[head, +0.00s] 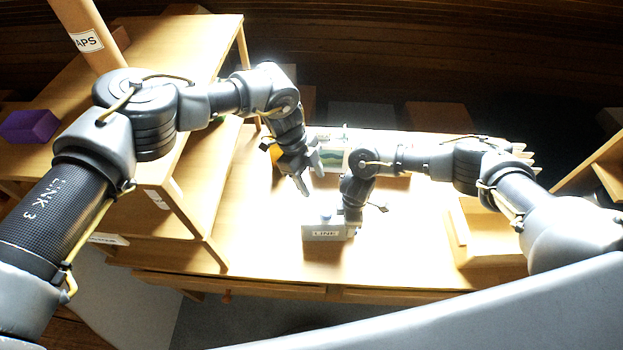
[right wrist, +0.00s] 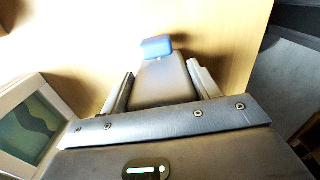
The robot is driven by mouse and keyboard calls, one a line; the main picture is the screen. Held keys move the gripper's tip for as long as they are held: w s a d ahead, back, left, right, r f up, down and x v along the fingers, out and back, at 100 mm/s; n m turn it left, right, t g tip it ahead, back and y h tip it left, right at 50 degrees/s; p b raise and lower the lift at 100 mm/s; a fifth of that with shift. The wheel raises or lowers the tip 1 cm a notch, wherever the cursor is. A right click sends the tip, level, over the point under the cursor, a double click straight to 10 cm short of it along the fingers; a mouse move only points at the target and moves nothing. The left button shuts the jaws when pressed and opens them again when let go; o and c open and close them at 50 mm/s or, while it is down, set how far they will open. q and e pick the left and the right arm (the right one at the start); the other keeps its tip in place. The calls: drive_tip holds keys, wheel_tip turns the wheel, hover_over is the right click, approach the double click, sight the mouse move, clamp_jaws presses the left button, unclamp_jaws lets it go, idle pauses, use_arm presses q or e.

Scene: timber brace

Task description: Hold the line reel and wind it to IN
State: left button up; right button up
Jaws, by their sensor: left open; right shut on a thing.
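The line reel (head: 323,233) is a pale box with a "LINE" label on its front and a small bluish knob (head: 325,214) on top. It stands on the table near the front edge. My right gripper (head: 351,222) is shut on the reel from its right side. In the right wrist view the grey reel body (right wrist: 165,83) lies between the two fingers, with the blue knob (right wrist: 156,47) beyond them. My left gripper (head: 303,184) is open and empty, above the table, behind and to the left of the reel, apart from it. Any winding mark is too small to read.
A box with a green picture or screen (head: 331,158) stands behind the grippers; it also shows in the right wrist view (right wrist: 30,125). Wooden shelving (head: 190,215) is at left, a wooden block (head: 487,240) at right. The table's front left is clear.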

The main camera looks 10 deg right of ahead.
sight(326, 211)
use_arm(q)
drive_tip(key=s+d+f+n, duration=0.1)
drive_tip(key=f, duration=0.2)
drive_tip(key=s+d+f+n+t, duration=0.1)
drive_tip(key=f+n, duration=0.1)
drive_tip(key=f, duration=0.2)
drive_tip(key=s+d+f+n, duration=0.1)
drive_tip(key=f, duration=0.3)
drive_tip(key=shift+s+d+t+h, duration=0.1)
drive_tip(key=shift+s+t+h, duration=0.1)
drive_tip(key=shift+t+h, duration=0.15)
idle(0.5)
